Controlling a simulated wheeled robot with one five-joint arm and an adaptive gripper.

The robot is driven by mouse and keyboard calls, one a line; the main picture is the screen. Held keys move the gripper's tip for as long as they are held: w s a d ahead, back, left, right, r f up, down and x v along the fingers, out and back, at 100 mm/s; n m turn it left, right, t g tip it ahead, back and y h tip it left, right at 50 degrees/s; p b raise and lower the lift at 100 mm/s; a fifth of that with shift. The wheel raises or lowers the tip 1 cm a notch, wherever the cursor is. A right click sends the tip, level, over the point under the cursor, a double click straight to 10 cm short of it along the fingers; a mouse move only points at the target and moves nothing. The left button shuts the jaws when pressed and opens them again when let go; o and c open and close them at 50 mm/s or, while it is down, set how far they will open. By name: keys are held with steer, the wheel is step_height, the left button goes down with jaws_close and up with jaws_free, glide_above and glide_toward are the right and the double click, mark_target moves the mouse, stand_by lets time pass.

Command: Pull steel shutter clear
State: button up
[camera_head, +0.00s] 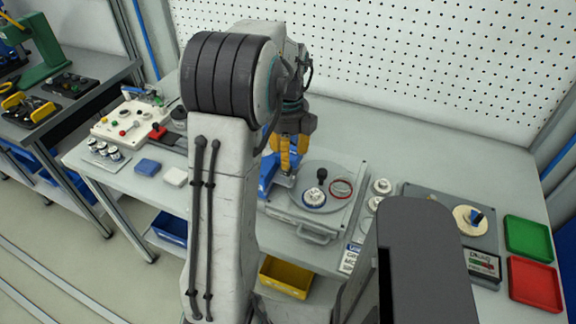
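I cannot clearly pick out the steel shutter. A grey flat fixture (345,217) lies on the bench in the middle, with a handle-like bar (316,236) at its front edge. My gripper (288,168) has yellow fingers pointing down, just left of the fixture's back part and above a blue object (268,176). My arm hides part of this area. Whether the fingers are open or touch anything is unclear.
A green tray (528,238) and a red tray (535,285) lie at the right end. A white button panel (128,118) stands at the left. A perforated wall (420,60) rises behind the bench. A yellow bin (286,278) is below the front edge.

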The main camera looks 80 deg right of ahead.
steer(key=shift+f, duration=2.55)
steer(key=shift+c, duration=0.2)
jaws_close()
